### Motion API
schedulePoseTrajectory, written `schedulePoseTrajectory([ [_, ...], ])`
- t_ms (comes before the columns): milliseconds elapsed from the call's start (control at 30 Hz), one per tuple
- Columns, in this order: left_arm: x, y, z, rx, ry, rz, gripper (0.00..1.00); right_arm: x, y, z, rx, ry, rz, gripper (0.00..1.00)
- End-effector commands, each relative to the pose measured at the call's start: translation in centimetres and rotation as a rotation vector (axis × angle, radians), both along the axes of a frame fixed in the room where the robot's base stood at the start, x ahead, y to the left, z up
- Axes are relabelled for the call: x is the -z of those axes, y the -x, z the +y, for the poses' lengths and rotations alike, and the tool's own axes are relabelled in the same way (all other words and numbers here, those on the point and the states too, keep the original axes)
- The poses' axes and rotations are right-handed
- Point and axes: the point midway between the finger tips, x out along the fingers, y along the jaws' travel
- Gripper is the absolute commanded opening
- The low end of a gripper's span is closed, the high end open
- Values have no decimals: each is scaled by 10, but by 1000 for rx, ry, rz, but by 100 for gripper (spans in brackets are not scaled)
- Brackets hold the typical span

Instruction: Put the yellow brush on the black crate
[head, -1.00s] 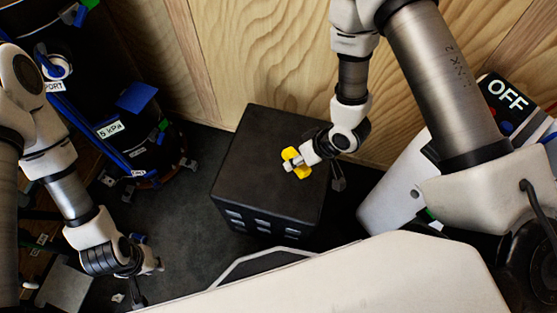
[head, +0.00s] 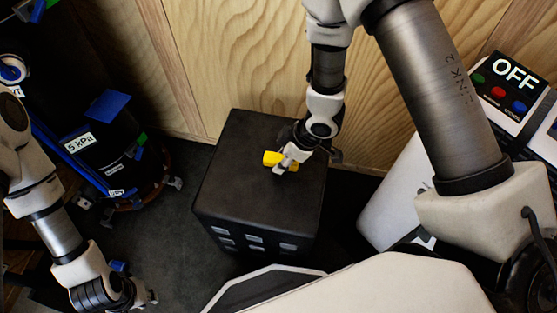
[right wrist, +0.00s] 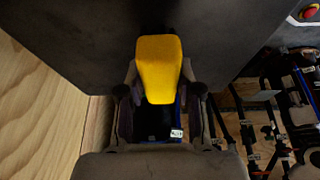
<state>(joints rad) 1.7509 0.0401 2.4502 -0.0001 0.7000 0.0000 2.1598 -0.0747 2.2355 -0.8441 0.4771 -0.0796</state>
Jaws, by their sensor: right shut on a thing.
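The yellow brush (head: 272,159) is at the top of the black crate (head: 240,195) in the head view. My right gripper (head: 290,158) is shut on the brush at the crate's upper right part. In the right wrist view the yellow brush (right wrist: 158,68) sticks out between the fingers, with the dark crate surface (right wrist: 235,35) beyond it. I cannot tell whether the brush touches the crate top. My left gripper (head: 140,298) is low at the left, over the dark floor, away from the crate; its fingers are too small to judge.
A black cylinder machine (head: 100,150) with blue parts and a "5 kPa" label stands at the left. A wooden wall (head: 240,60) is behind the crate. A white unit with an "OFF" panel (head: 513,68) stands at the right. The crate's front top is clear.

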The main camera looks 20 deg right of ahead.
Motion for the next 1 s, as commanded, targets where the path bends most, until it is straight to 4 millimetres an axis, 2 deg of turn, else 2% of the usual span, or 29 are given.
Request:
schedulePoseTrajectory([
  [33,-3,0,0,0,0,0,21,-1,-12,0,-1,-1,-2,7],
  [167,-3,0,0,0,0,1,21,4,-28,-1,1,0,0,7],
  [367,19,0,0,0,0,1,21,39,-28,-1,1,-1,3,7],
  [433,19,0,0,0,0,1,21,40,-28,-1,1,0,2,7],
  [467,17,0,0,0,0,1,21,39,-28,-1,1,0,2,2],
  [700,18,0,0,0,0,1,21,41,-28,-1,1,0,2,2],
  [733,17,0,0,0,0,1,21,40,-28,-1,0,-1,1,45],
  [767,17,0,0,0,0,1,21,40,-28,-1,1,-1,1,56],
  [800,17,0,0,0,0,1,21,40,-28,-1,1,-1,1,60],
  [1000,17,0,0,0,0,1,21,40,-28,-1,1,-1,1,60],
])
